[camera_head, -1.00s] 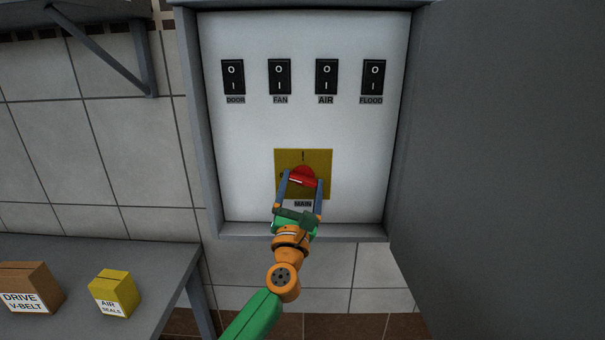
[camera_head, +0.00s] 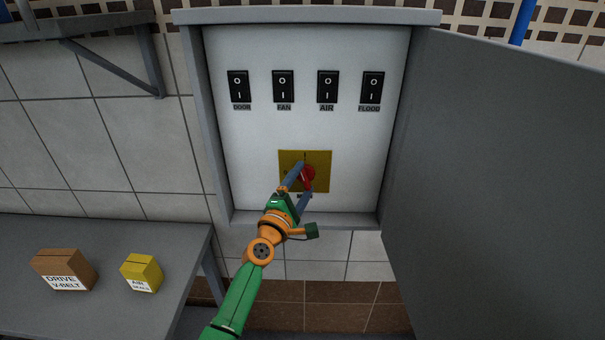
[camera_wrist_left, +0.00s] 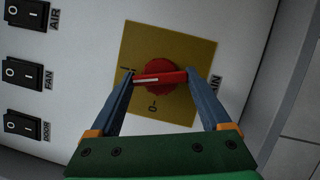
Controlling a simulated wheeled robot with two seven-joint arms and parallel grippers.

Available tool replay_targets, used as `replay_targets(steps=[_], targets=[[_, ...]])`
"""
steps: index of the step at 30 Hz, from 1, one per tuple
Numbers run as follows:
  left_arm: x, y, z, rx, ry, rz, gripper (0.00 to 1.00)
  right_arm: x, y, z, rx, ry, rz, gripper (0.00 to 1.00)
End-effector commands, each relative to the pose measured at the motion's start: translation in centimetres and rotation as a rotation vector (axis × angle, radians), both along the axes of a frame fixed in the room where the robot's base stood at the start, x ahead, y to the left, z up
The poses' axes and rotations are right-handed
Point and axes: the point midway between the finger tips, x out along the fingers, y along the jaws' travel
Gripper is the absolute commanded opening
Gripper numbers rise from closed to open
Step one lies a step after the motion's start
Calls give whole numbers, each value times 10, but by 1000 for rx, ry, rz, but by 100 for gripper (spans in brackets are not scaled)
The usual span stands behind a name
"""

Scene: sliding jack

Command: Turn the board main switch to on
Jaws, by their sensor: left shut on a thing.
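The main switch is a red rotary knob (camera_head: 309,175) on a yellow plate (camera_head: 322,158) low on the white board panel. My left gripper (camera_head: 304,179) is at the knob, its blue fingers on either side of the red handle and shut on it. In the left wrist view the knob (camera_wrist_left: 160,77) lies between the fingertips. The white line on its handle points about towards the "I" mark, away from the "O" mark. The fingers partly hide the plate and the MAIN label. My right gripper is not in view.
Rocker switches DOOR (camera_head: 238,86), FAN (camera_head: 283,86), AIR (camera_head: 327,86) and FLOOD (camera_head: 372,87) sit above. The open cabinet door (camera_head: 490,190) stands to the right. A bench (camera_head: 100,236) at left holds a brown box (camera_head: 65,270) and a yellow box (camera_head: 142,273).

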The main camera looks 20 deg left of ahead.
Motion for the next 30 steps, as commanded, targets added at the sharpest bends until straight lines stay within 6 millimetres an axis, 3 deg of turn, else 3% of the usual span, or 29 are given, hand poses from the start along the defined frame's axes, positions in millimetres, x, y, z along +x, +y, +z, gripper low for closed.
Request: replay_targets(steps=[13, 30], targets=[[0, 0, 0, 260, 76, -2, 26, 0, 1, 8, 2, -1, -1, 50], [0, 0, 0, 328, 95, -3, 26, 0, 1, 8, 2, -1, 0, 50]])
